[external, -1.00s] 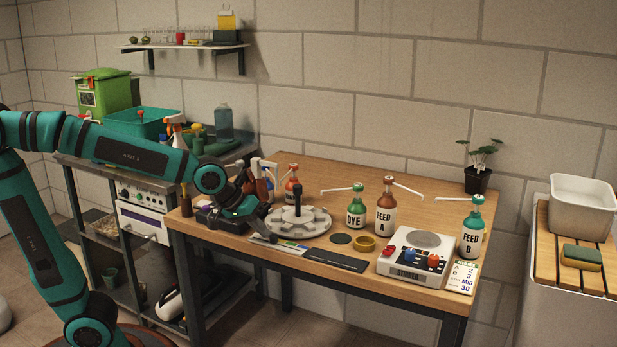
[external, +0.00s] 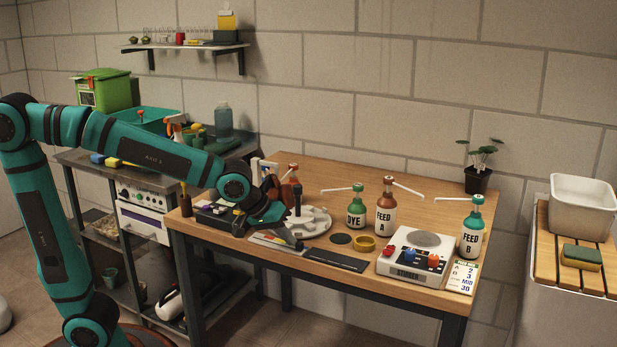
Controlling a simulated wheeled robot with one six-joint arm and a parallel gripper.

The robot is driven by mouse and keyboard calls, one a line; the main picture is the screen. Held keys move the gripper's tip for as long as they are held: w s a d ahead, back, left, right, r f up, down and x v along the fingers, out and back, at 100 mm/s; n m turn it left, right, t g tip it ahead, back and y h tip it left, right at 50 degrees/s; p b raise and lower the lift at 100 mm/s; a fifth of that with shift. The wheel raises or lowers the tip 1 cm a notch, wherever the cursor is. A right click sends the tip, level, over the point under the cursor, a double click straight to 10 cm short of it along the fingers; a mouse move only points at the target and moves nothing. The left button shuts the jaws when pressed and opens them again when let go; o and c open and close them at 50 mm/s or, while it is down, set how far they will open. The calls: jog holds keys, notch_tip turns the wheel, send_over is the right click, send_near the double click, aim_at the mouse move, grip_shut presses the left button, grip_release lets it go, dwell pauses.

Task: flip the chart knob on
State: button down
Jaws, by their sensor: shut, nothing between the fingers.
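A white stirrer (external: 393,266) sits at the right front of the wooden table. Its front has a blue knob (external: 410,255) and a red knob (external: 433,261). A chart card (external: 463,277) with letters and numbers lies against its right side. Which knob the chart refers to, and how each knob is set, is too small to tell. My gripper (external: 297,244) is shut and empty, low over the table's front edge, in front of the grey round carousel and well left of the stirrer. It partly hides the carousel and a flat strip below it.
Bottles marked DYE (external: 356,210), FEED A (external: 385,212) and FEED B (external: 472,236) stand behind and beside the stirrer. The grey carousel (external: 316,222) has an upright black post.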

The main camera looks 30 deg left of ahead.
jog(key=v, duration=1)
jog(key=w+a+r+t, duration=0.2)
jog(key=w+a+r, duration=0.1)
jog(key=a, duration=0.4)
jog(key=w+a+r+t, duration=0.2)
jog(key=a+r, duration=0.1)
jog(key=a, duration=0.5)
jog(key=w+a+r+t, duration=0.3)
jog(key=a, duration=0.4)
jog(key=s+a+r+t+y, duration=0.3)
jog(key=a, duration=0.6)
jog(key=s+a+r+n+t+y, duration=0.1)
jog(key=s+a+r+t+y, duration=0.1)
jog(key=a, duration=0.8)
jog(key=shift+s+r+t+y, duration=0.4)
jog(key=shift+s+r, duration=0.2)
jog(key=shift+s, duration=0.3)
jog(key=c, duration=2.1)
grip_release()
jog(key=shift+a, duration=0.15)
